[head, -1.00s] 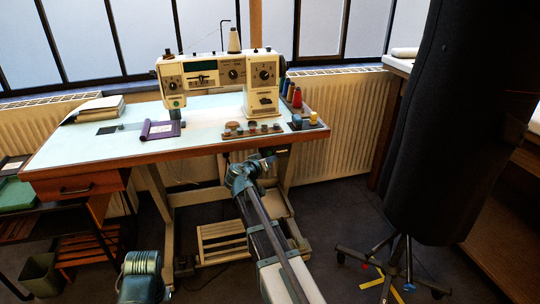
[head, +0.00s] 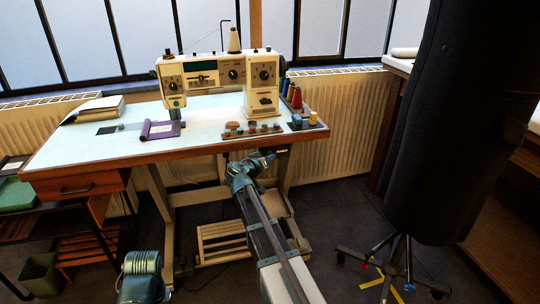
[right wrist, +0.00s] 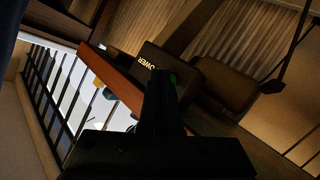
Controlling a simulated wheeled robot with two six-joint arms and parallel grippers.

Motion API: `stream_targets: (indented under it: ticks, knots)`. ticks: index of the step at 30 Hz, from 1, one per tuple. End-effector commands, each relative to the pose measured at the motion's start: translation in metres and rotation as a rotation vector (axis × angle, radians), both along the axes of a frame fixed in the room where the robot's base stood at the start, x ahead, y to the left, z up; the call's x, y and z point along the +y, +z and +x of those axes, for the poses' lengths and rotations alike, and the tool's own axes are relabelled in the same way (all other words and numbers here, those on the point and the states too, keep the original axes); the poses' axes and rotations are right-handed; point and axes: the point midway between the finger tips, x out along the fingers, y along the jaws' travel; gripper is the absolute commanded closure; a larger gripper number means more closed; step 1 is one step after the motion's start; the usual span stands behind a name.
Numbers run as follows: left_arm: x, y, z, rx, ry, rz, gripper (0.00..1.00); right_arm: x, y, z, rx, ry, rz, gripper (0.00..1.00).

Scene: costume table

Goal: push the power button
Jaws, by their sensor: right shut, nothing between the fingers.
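In the right wrist view a dark box (right wrist: 153,61) with the word POWER in pale letters hangs beneath the wooden table edge. In the head view my right gripper (head: 268,161) is just below the table's front edge, and the button cannot be made out. My left gripper is out of view.
A cream sewing machine (head: 220,78) stands on the pale-topped table (head: 90,149). Thread spools (head: 297,97) stand at its right end. A purple item (head: 160,130) lies in front. A dark dress form (head: 440,130) on a wheeled stand is at the right.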

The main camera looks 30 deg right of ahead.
Motion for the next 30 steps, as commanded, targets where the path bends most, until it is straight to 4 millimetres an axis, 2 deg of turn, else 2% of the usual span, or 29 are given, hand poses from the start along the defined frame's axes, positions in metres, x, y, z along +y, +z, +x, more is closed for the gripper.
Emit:
stream_targets:
  ticks: [30]
  knots:
    - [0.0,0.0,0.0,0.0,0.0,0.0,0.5,-0.0021,0.0,0.0086,0.0,0.0,0.0,1.0]
